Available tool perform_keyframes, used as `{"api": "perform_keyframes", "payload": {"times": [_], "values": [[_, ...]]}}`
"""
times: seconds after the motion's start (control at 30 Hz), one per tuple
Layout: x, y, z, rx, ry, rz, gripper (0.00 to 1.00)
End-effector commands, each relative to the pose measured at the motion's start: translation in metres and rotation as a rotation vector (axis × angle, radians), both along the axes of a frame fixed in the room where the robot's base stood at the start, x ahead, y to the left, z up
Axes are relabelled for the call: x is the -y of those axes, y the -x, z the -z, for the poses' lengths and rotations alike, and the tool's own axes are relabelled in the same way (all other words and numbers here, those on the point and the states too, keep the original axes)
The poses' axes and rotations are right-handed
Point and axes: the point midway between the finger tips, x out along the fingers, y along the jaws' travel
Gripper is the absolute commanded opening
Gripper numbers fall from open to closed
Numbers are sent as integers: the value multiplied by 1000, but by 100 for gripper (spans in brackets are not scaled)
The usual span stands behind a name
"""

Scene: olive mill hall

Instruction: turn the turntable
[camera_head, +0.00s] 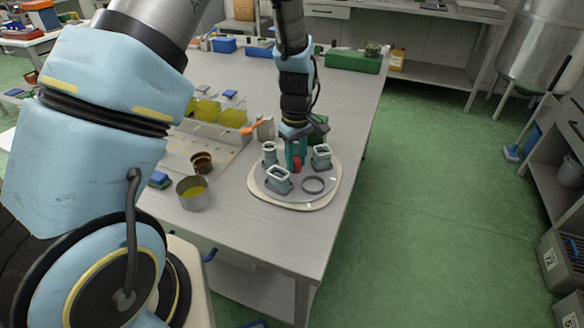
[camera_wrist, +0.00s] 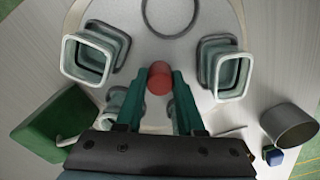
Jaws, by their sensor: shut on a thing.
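The turntable (camera_head: 298,194) is a pale round disc near the table's right edge, and it also shows in the wrist view (camera_wrist: 187,58). A red knob (camera_wrist: 159,79) stands upright at its middle. My gripper (camera_head: 296,160) reaches down over the disc, its teal fingers either side of the knob, shut on it. Open square grey-green holders stand on the disc, one at the front (camera_head: 278,181), one on the right (camera_head: 321,158) and one at the back left (camera_head: 269,154). A dark ring (camera_head: 313,185) lies at the front right. My fingers partly hide the back of the disc.
A metal pot with yellow-green liquid (camera_head: 193,194) and a brown cup (camera_head: 202,163) stand left of the disc. An orange-handled item (camera_head: 252,128) and a green block (camera_head: 318,128) are close behind. Green floor (camera_head: 435,200) lies open to the right.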

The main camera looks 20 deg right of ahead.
Motion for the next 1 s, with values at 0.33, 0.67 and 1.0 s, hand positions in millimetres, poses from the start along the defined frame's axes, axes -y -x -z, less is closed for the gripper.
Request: {"api": "perform_keyframes", "payload": {"times": [0.33, 0.67, 1.0], "values": [[0, 0, 0, -1, 0, 2, 0], [0, 0, -2, 0, -1, -278, 0], [0, 1, -2, 0, -1, -552, 0]]}}
